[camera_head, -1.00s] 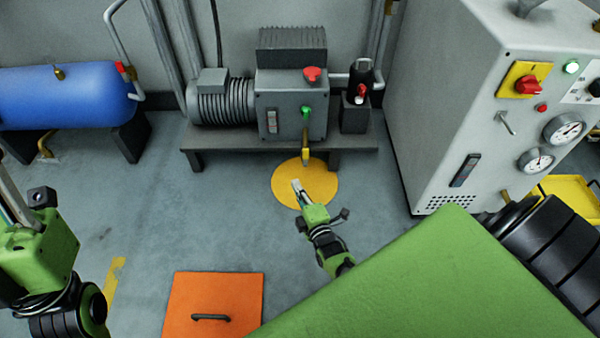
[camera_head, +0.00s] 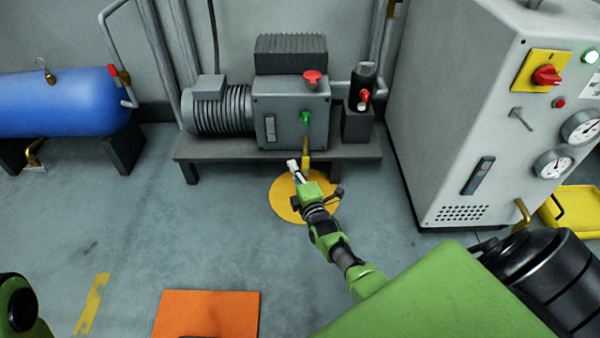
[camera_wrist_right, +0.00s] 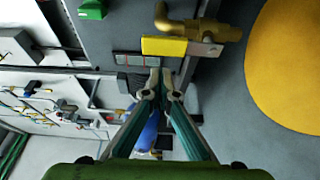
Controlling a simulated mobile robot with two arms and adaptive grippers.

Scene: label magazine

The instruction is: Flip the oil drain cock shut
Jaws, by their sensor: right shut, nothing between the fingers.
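The oil drain cock (camera_head: 307,146) is a small brass fitting at the front of the grey pump unit, above the yellow floor disc. In the right wrist view its brass body (camera_wrist_right: 208,31) shows at the top, with a flat metal lever in a yellow sleeve (camera_wrist_right: 164,46) alongside it. My right gripper (camera_head: 293,164) is shut and empty, just left of the cock in the head view. In the right wrist view its fingertips (camera_wrist_right: 163,74) are close to the yellow sleeve; I cannot tell whether they touch it. My left gripper is out of view.
The pump's grey stand (camera_head: 225,151) and the yellow disc (camera_head: 285,207) are near the gripper. A grey control cabinet (camera_head: 455,120) stands at right, a blue tank (camera_head: 60,102) at left. An orange plate (camera_head: 207,313) lies in front.

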